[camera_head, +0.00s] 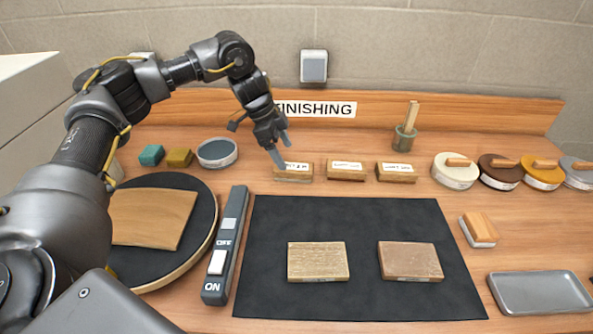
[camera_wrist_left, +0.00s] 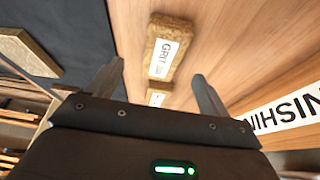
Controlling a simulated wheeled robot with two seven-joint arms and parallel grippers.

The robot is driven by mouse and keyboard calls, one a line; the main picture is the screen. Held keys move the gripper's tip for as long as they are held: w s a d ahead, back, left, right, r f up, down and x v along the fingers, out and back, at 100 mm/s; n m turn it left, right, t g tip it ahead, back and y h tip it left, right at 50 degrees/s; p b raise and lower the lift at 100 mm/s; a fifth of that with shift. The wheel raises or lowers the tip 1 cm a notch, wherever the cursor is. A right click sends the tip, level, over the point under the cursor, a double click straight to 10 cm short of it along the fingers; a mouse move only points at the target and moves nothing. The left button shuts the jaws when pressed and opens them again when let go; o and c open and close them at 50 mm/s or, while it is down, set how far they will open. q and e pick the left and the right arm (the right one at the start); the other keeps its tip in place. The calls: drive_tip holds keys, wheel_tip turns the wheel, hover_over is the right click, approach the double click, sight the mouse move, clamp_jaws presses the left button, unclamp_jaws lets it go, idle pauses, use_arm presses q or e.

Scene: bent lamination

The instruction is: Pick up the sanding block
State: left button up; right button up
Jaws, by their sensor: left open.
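Three tan, rough blocks with white labels stand in a row at the back of the bench: a left one (camera_head: 293,178), a middle one (camera_head: 346,176) and a right one (camera_head: 396,178). The wrist view shows one block (camera_wrist_left: 158,64) with "GRIT" on its label, beyond and between the fingertips. Part of a second labelled block (camera_wrist_left: 155,97) shows closer to the gripper's body. My left gripper (camera_head: 281,150) is open and empty, just above the left block. Its spread fingers also show in the wrist view (camera_wrist_left: 158,72). My right gripper is out of view.
A black mat (camera_head: 360,220) holds two wooden pieces, left (camera_head: 318,262) and right (camera_head: 410,261). A switch bar (camera_head: 226,250) and round turntable (camera_head: 205,250) lie left. Several round tins, a small block (camera_head: 479,230) and a grey tray (camera_head: 540,293) lie right. A "FINISHING" backboard (camera_head: 450,112) stands behind.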

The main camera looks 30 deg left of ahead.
sight(292, 165)
use_arm(q)
drive_tip(key=shift+w+d+f, duration=0.1)
drive_tip(key=shift+d+f, duration=0.2)
drive_tip(key=shift+f, duration=0.25)
drive_tip(key=x, duration=0.1)
drive_tip(key=p+x, duration=0.1)
drive_tip(key=x, duration=0.2)
drive_tip(key=shift+w+f+p, duration=0.3)
drive_tip(key=shift+w+f, duration=0.1)
drive_tip(key=shift+f, duration=0.2)
drive_tip(key=c, duration=1.1)
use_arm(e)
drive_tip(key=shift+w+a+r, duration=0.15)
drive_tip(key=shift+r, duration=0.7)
use_arm(q)
drive_tip(key=shift+r, duration=0.1)
